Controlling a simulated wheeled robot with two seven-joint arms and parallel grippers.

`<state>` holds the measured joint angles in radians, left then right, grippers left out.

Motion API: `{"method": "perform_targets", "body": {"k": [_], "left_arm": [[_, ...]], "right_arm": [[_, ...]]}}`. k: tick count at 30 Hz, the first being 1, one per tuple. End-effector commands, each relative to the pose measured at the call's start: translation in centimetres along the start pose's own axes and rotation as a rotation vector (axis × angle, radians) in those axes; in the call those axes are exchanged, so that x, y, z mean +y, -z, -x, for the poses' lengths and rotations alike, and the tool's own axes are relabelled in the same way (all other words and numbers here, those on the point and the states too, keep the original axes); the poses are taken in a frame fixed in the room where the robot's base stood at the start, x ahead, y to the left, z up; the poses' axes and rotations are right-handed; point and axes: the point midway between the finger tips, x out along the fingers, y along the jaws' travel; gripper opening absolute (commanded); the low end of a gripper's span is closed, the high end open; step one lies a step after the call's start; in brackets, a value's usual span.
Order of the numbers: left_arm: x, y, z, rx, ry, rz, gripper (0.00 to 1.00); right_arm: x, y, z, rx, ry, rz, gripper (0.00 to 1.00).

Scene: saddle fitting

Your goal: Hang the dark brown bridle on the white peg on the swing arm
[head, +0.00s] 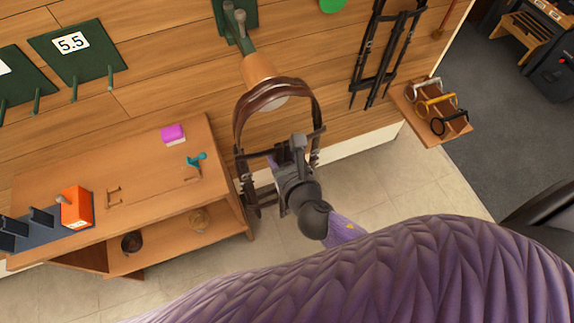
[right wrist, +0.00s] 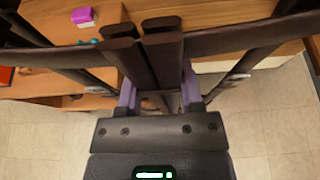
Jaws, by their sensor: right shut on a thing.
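The dark brown bridle (head: 275,90) hangs as an arch with its straps and buckles down both sides. My right gripper (head: 285,157) is shut on its straps below the arch; dark straps (right wrist: 157,60) also show between its purple fingers in the right wrist view. A green swing arm (head: 240,42) comes out from the wall and carries a tan tapered piece with a pale end (head: 269,102), which looks like the peg. The bridle's top band crosses this piece, and the pale end shows below the band. I cannot tell whether they touch. My left gripper is not in view.
A wooden bench (head: 150,200) with an open shelf stands at left, bearing a magenta block (head: 173,134), a teal item (head: 196,160) and an orange box (head: 76,208). Black straps (head: 385,55) hang on the wall at right, beside a small wooden shelf (head: 408,108) with several rings.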

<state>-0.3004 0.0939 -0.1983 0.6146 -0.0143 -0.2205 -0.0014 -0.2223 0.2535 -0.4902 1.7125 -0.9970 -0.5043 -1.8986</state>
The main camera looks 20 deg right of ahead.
Motion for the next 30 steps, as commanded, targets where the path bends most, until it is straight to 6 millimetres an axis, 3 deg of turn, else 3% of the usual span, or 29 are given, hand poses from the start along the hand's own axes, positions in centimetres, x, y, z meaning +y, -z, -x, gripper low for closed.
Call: {"method": "perform_targets", "body": {"k": [19, 30], "left_arm": [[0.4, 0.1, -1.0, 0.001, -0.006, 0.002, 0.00], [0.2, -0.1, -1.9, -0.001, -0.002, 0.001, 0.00]], "right_arm": [[0.0, -1.9, -5.0, -0.002, 0.000, -0.002, 0.00], [0.0, -1.1, -6.7, -0.002, -0.001, 0.000, 0.00]]}}
